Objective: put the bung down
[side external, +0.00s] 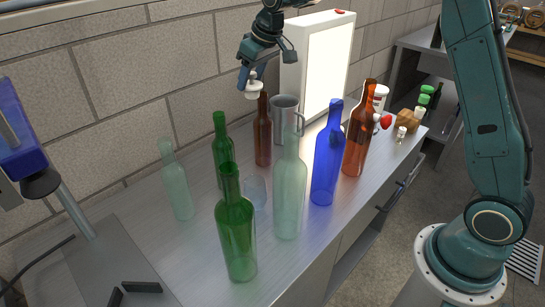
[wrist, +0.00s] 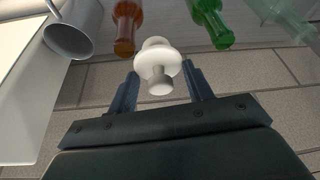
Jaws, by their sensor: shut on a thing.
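The bung (side external: 252,91) is a white stopper with a wide flange and a narrower knob. In the wrist view the bung (wrist: 158,57) sits between the two blue fingers of my gripper (wrist: 160,75). My gripper (side external: 249,78) is shut on it and holds it in the air above the back of the steel counter (side external: 130,238). In the side view the bung appears just left of and beside the top of a slim brown bottle (side external: 263,138). Whether the two touch cannot be told.
Green (side external: 236,240), clear (side external: 290,195), blue (side external: 327,155) and larger brown bottles (side external: 358,135) stand close together. A grey metal mug (side external: 284,120) and a lit white panel (side external: 326,65) are behind. A blue device (side external: 22,130) stands at left.

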